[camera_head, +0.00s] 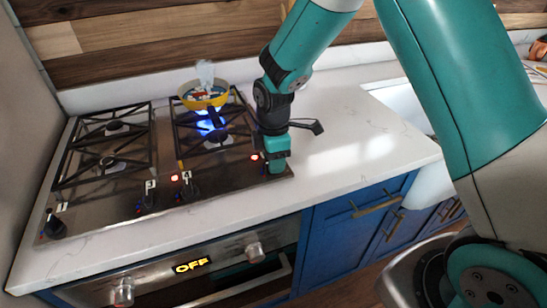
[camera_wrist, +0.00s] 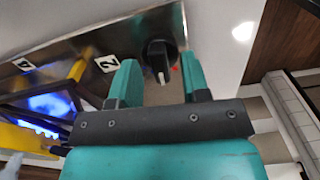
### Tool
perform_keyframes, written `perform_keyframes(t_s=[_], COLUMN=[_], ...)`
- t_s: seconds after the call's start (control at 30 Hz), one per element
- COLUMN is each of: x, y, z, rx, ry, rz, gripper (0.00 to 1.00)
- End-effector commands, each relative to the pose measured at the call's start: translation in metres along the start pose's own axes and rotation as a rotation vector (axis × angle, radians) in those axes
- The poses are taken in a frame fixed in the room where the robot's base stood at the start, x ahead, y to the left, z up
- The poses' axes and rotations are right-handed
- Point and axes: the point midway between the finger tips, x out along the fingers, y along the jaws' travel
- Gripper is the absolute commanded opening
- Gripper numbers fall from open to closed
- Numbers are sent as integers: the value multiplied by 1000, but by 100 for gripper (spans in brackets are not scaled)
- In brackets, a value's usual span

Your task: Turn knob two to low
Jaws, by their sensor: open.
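Knob two (camera_wrist: 160,52) is a round black knob with a white pointer on the steel stove front, close to the tag marked 2 (camera_wrist: 107,63). A small red light glows beside it. My gripper (camera_wrist: 160,68) is open, its two teal fingers pointing at the knob, one to either side of its lower part. I cannot tell whether they touch it. In the head view my gripper (camera_head: 277,165) is over the right front corner of the stove (camera_head: 115,212) and hides knob two.
Other black knobs (camera_head: 190,187) stand left along the stove front. Blue flame (camera_head: 206,127) burns at the right burners, near a yellow pan (camera_head: 204,101) at the back. The white counter (camera_head: 350,150) right of the stove is mostly clear. The oven display (camera_head: 192,265) reads OFF.

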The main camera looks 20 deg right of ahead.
Motion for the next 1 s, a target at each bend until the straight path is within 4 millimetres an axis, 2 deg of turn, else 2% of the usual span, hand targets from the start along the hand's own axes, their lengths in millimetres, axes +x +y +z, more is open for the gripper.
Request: perform_keyframes(t_s=[0.33,0.37,0.53,1.0], x=[6,6,5,5], y=[0,0,0,0], z=[0,0,0,0], rx=[0,0,0,79], ry=[0,0,0,0], rz=[0,0,0,-1], gripper=[43,40,1,0])
